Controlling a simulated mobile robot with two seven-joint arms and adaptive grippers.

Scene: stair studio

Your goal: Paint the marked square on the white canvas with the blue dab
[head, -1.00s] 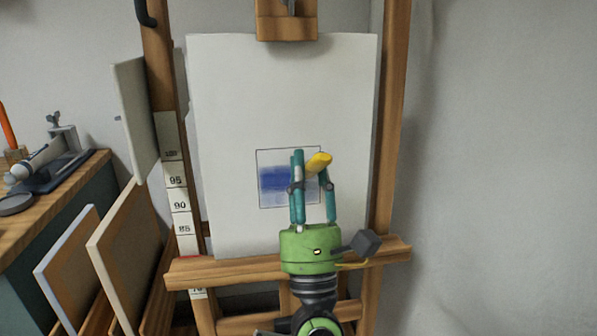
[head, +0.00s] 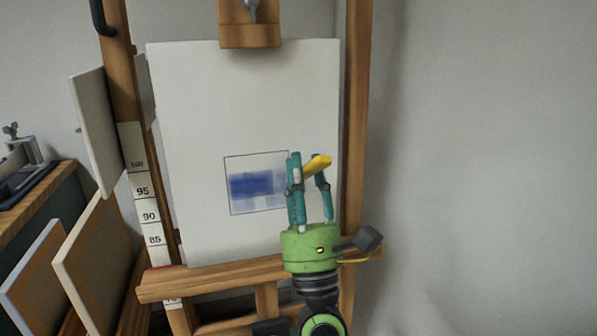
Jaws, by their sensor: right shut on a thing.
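The white canvas (head: 190,110) stands upright on a wooden easel. Its marked square (head: 253,163) has a thin dark outline. A blue paint band (head: 255,184) crosses the square's middle, darkest along its centre. My left gripper is not in view.
The easel's ledge (head: 215,281) runs below the canvas, and its top clamp (head: 250,30) holds the upper edge. A numbered scale (head: 145,190) is on the left post. Panels (head: 100,250) lean at the lower left beside a workbench (head: 40,195). The right side is bare wall.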

